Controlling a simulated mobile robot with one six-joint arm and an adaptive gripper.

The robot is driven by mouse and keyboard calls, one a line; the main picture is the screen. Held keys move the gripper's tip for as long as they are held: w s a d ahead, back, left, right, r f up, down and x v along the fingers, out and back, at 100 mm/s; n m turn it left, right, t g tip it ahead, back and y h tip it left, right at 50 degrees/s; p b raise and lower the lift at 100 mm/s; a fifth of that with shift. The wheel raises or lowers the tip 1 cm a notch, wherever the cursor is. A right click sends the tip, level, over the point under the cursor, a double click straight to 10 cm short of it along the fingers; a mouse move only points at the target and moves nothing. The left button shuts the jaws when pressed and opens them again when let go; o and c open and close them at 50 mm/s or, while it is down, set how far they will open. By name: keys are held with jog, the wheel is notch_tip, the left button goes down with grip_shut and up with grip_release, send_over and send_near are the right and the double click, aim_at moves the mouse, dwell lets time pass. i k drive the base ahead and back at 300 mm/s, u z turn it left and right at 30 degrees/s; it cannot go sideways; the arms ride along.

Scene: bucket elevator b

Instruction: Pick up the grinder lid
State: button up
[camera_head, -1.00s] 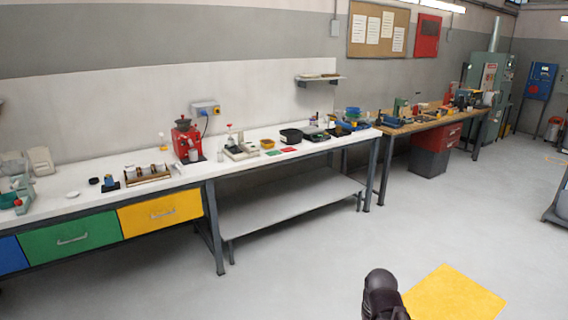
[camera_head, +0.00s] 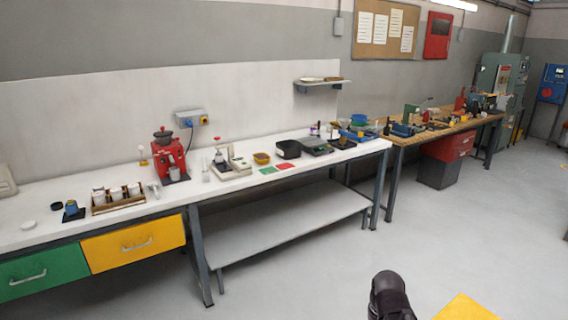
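A red grinder (camera_head: 170,160) stands on the white bench near the wall. A dark lid-like piece (camera_head: 162,134) sits on its top; it is small at this distance, and I cannot tell whether it is separate from the grinder. A dark part of my arm (camera_head: 388,296) shows at the bottom edge, well in front of the bench and far from the grinder. My gripper's fingers are not visible.
The white bench (camera_head: 40,236) holds a wooden rack of cups (camera_head: 118,198), a small device (camera_head: 230,164) and a black tray (camera_head: 288,149). A lower shelf (camera_head: 285,222) sits beneath. A wooden workbench (camera_head: 440,130) stands right. The grey floor in front is clear.

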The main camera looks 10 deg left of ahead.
aim_at(162, 133)
jog(key=u, duration=0.25)
jog(key=i, duration=1.85)
jog(key=u, duration=0.5)
jog(key=i, duration=0.8)
jog(key=u, duration=0.45)
jog(key=i, duration=0.8)
jog(key=u, duration=0.2)
